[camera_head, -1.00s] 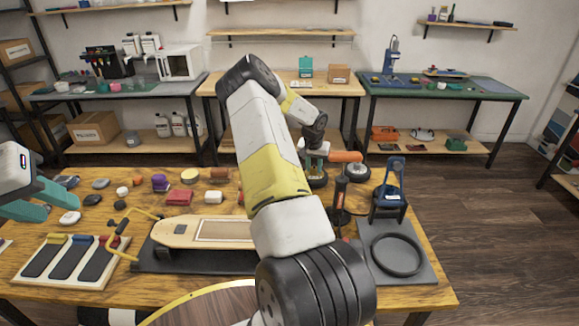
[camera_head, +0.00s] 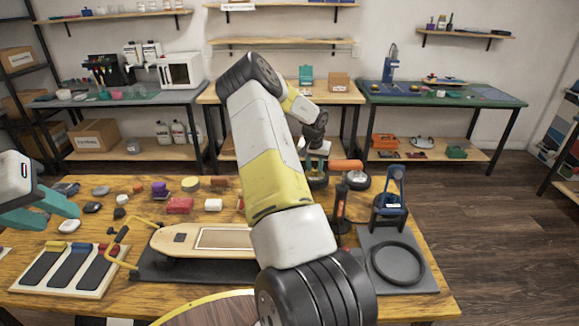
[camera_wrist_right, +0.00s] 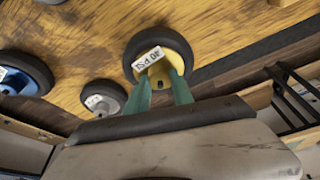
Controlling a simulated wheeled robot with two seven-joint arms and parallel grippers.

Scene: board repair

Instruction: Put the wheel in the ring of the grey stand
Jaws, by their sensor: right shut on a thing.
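The wheel (camera_wrist_right: 137,47), a black tyre with a yellow hub and a white label, is between the teal fingers of my right gripper (camera_wrist_right: 164,84) in the right wrist view. The gripper is shut on it. In the head view my right arm partly hides this area. The grey stand (camera_head: 424,283) is a flat plate at the table's right end with a dark ring (camera_head: 424,264) on it. I see no wheel in the ring. My left gripper (camera_head: 68,212), teal-fingered, is above the table's left side, apart from the wheel; its fingers look parted.
A skateboard deck (camera_head: 172,241) lies mid-table. A blue-and-black device (camera_head: 391,204) stands behind the ring. An orange-handled tool (camera_head: 346,164) is left of it. Other wheels lie nearby, one blue-hubbed (camera_wrist_right: 24,72) and one grey-hubbed (camera_wrist_right: 103,97). Small items fill the back left.

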